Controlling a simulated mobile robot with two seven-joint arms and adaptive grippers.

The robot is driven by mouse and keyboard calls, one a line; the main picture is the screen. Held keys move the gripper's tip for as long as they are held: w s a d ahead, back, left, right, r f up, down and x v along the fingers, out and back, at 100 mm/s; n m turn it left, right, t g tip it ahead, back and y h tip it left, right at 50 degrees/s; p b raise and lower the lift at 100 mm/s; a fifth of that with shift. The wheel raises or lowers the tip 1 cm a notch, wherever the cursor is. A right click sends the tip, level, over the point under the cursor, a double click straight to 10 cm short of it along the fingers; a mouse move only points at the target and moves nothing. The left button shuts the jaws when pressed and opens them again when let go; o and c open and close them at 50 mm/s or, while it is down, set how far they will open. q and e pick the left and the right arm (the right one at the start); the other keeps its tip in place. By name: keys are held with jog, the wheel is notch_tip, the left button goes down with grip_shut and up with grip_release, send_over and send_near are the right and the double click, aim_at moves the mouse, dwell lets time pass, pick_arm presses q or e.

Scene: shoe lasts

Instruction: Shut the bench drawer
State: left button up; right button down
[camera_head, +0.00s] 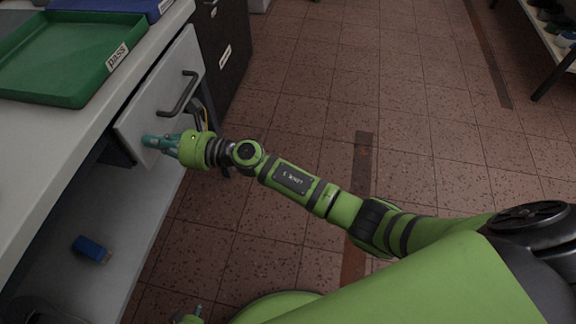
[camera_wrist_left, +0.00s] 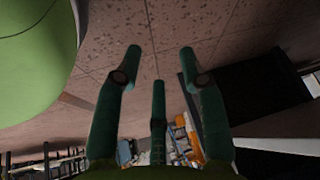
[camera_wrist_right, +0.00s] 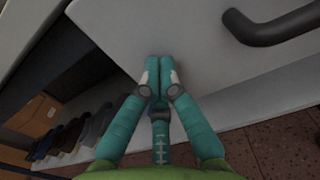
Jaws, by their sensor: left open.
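The bench drawer's pale grey front (camera_head: 150,110) has a dark bar handle (camera_head: 177,94) and stands below the bench top at the left of the head view. A dark gap shows beside its near end. My right gripper (camera_head: 150,141) is at the near lower part of the front, below the handle. In the right wrist view its fingers (camera_wrist_right: 160,62) are together and empty, with tips over the drawer front (camera_wrist_right: 205,55); I cannot tell if they touch it. The handle (camera_wrist_right: 275,27) is to their right. My left gripper (camera_wrist_left: 160,60) is open and empty, away from the drawer.
A green tray (camera_head: 60,70) labelled "pass" and a blue bin (camera_head: 120,8) stand on the bench top (camera_head: 60,135). A blue object (camera_head: 92,249) lies on the lower shelf. A dark cabinet (camera_head: 222,50) stands beyond the drawer.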

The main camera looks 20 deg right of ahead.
pick_arm(q)
jog(key=shift+s+f+g+b, duration=0.2)
jog(key=shift+s+g+b, duration=0.2)
jog(key=shift+s, duration=0.15)
pick_arm(e)
jog(key=x, duration=0.2)
jog(key=shift+w+a+r, duration=0.1)
jog(key=shift+w+a, duration=0.05)
jog(key=shift+a, duration=0.05)
jog(key=shift+r, duration=0.2)
